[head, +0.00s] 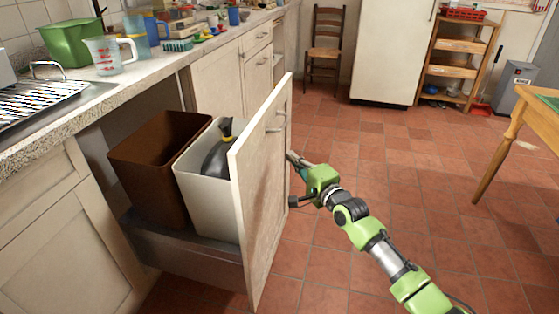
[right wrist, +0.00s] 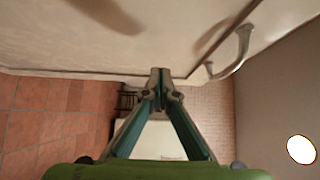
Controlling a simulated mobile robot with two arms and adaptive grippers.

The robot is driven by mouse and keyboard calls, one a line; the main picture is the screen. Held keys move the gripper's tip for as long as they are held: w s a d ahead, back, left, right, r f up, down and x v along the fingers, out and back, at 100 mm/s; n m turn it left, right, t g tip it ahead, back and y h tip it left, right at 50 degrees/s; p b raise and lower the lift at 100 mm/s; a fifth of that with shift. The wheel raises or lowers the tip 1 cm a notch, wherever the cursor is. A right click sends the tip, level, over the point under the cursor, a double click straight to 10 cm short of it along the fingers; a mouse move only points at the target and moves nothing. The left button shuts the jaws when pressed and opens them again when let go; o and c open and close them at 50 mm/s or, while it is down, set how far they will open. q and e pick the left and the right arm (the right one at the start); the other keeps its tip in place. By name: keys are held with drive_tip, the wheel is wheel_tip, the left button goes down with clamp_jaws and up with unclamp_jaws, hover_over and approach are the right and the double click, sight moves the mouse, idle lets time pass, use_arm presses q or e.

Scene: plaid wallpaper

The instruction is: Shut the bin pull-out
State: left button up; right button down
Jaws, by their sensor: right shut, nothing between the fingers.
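The bin pull-out stands open from under the counter, with its pale front panel (head: 262,195) well out over the floor. Behind the panel are a brown bin (head: 145,180) and a white bin (head: 200,200). A metal handle (head: 278,122) sits high on the panel. My right gripper (head: 292,157) is shut and empty at the outer face of the panel, below the handle. In the right wrist view the shut fingertips (right wrist: 160,74) are close to the pale panel (right wrist: 165,40); I cannot tell whether they touch. My left gripper is out of view.
A dark object with a yellow part (head: 220,148) sticks up from the white bin. The counter (head: 150,85) above holds a measuring jug (head: 108,54) and dishes. Tiled floor (head: 345,130) is open to the right; a wooden table (head: 538,115) stands at the right edge.

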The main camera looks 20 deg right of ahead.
sight(273, 150)
drive_tip(key=w+a, duration=0.2)
drive_tip(key=a, duration=0.1)
drive_tip(key=shift+w+a, duration=0.15)
drive_tip(key=shift+a, duration=0.05)
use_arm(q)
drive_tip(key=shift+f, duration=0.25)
